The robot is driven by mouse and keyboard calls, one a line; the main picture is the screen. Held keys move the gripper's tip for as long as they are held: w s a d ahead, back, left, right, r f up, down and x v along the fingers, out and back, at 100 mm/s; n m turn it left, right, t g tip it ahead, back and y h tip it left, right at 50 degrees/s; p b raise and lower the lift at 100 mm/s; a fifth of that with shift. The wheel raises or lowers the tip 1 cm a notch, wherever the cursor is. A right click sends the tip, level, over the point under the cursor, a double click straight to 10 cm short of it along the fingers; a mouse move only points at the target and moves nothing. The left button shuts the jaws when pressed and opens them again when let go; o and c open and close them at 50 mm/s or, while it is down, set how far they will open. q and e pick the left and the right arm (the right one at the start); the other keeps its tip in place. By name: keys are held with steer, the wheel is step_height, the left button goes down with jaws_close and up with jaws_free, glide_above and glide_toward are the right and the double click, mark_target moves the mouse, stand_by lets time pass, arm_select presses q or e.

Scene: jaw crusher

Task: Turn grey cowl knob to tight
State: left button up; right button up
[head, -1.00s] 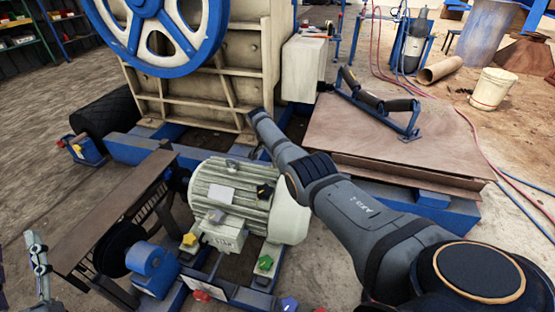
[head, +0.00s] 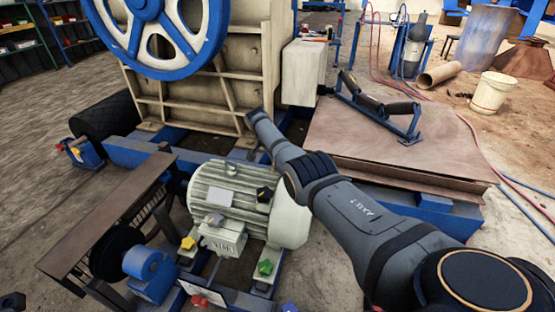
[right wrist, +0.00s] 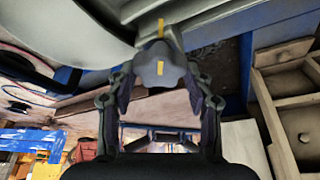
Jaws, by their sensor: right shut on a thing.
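The grey cowl knob (right wrist: 160,66) is in the right wrist view, with a yellow mark on it. A second yellow mark above it, on the pale motor cowl (right wrist: 70,30), looks nearly in line with the knob's mark. My right gripper (right wrist: 160,84) is shut on the knob, one finger at each side. In the head view my right arm reaches in behind the pale ribbed motor (head: 235,195), and the gripped knob is hidden there. My left gripper is not clearly in view; a small dark shape at the bottom left corner cannot be identified.
Black (head: 264,194), yellow (head: 188,243) and green (head: 265,267) knobs sit around the motor. A cream crusher body with a blue flywheel (head: 150,10) stands behind. A belt guard (head: 110,215) lies left, and brown sheets (head: 400,150) are stacked right.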

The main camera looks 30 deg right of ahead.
steer(key=o, duration=1.2)
steer(key=shift+a+r, duration=0.1)
steer(key=shift+r, duration=0.15)
steer(key=v, duration=1.1)
steer(key=shift+s+r, duration=0.1)
steer(key=shift+r, duration=0.15)
